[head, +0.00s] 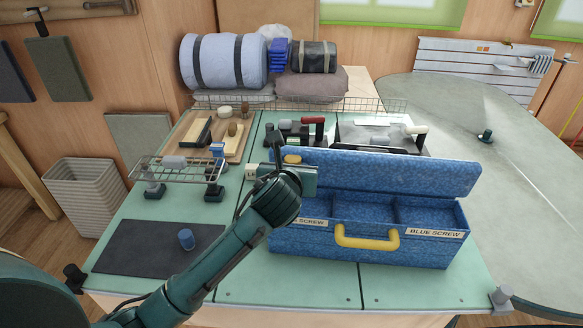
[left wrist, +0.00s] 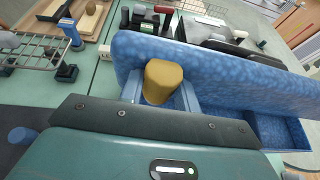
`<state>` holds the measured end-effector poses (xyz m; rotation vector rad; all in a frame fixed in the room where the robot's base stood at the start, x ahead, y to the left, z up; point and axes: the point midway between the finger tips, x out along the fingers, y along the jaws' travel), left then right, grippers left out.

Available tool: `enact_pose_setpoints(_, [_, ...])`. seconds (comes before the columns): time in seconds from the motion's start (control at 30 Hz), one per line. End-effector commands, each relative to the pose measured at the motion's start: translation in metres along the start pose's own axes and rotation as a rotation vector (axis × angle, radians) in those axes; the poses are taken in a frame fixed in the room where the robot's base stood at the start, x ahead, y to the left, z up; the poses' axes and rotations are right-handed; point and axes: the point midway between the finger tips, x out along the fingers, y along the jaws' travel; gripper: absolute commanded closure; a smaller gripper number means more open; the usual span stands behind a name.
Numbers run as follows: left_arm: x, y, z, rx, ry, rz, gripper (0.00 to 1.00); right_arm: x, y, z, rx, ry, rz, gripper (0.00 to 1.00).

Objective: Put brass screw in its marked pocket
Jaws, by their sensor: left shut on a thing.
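The brass screw (head: 292,159) is a rounded, yellow-brown piece at the left end of the blue box. It also shows in the left wrist view (left wrist: 163,80), between the two fingers. My left gripper (head: 287,170) is shut on it, over the box's left end by the raised lid. The blue box (head: 370,248) has open pockets and a yellow handle. Its right label reads BLUE SCREW; the left label is partly hidden by my arm and shows only SCREW. The left pocket is mostly hidden. My right gripper is not in view.
A wire rack (head: 176,170) stands behind the mat. The box's lid (head: 400,172) stands up behind the pockets. Tools and trays fill the back of the table. The front table strip is clear.

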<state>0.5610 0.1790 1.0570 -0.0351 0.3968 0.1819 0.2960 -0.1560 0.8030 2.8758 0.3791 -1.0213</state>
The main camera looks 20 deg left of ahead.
Motion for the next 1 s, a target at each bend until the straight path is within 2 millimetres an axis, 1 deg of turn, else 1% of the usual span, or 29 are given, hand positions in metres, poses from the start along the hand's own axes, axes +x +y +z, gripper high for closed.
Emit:
enact_pose_setpoints(0.03, [-0.001,-0.003,0.005,-0.002,-0.011,-0.008,1.0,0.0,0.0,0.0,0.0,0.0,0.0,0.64])
enact_pose_setpoints(0.33, [-0.002,-0.004,0.006,-0.002,-0.014,-0.011,1.0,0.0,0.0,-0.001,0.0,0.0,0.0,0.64])
enact_pose_setpoints(0.47, [-0.001,-0.004,0.003,-0.002,-0.013,-0.012,1.0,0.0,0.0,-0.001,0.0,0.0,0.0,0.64])
enact_pose_setpoints(0.67, [0.006,-0.003,-0.015,-0.002,-0.007,-0.008,1.0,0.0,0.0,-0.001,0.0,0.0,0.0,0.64])
enact_pose_setpoints(1.0, [0.023,-0.002,-0.055,-0.001,-0.002,-0.005,1.0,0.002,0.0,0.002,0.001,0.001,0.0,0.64])
